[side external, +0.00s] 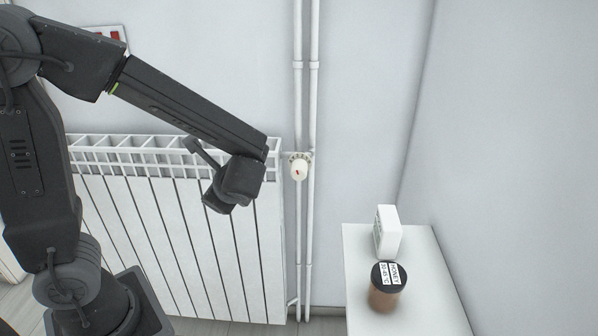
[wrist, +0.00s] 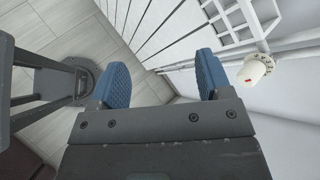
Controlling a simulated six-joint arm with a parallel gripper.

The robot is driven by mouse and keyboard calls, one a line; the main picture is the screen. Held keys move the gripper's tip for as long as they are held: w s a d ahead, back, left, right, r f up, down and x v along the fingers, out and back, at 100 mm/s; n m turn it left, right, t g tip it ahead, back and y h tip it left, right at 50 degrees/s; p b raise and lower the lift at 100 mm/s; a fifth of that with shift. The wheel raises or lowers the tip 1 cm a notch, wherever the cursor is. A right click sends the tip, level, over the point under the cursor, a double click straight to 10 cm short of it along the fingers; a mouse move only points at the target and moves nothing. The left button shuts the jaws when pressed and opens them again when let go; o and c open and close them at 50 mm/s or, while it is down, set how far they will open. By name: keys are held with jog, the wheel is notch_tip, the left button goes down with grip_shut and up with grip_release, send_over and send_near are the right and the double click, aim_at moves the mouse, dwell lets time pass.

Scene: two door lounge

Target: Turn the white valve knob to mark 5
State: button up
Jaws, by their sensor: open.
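The white valve knob (side external: 299,170) sits on the pipework just right of the radiator's upper corner in the side view. It has a small red mark on its face. The knob also shows at the right of the wrist view (wrist: 257,68), with dark marks around its collar that are too small to read. My gripper (wrist: 161,77) is open and empty, its two blue fingertips wide apart. The knob lies outside the fingers, beyond the right one, and is not touched. In the side view my wrist hangs in front of the radiator, left of the knob; the fingers are hidden there.
The white radiator (side external: 190,240) fills the wall behind my arm. Two vertical white pipes (side external: 314,110) run beside the knob. A white table (side external: 432,290) at lower right bears a honey jar (side external: 385,297) and a white box (side external: 388,235).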

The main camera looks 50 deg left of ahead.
jog(key=w+d+f+m+t+y, duration=0.1)
jog(key=w+f+m+t+y, duration=0.35)
jog(key=w+m, duration=0.45)
jog(key=m+t+h, duration=0.2)
jog(key=m+t, duration=0.5)
send_near(299, 176)
jog(key=shift+g, duration=0.25)
jog(key=x, duration=1.2)
jog(key=shift+w+r, duration=0.1)
jog(key=shift+r, duration=0.05)
jog(key=shift+c, duration=0.3)
jog(key=c, duration=0.9)
jog(key=shift+o, duration=0.2)
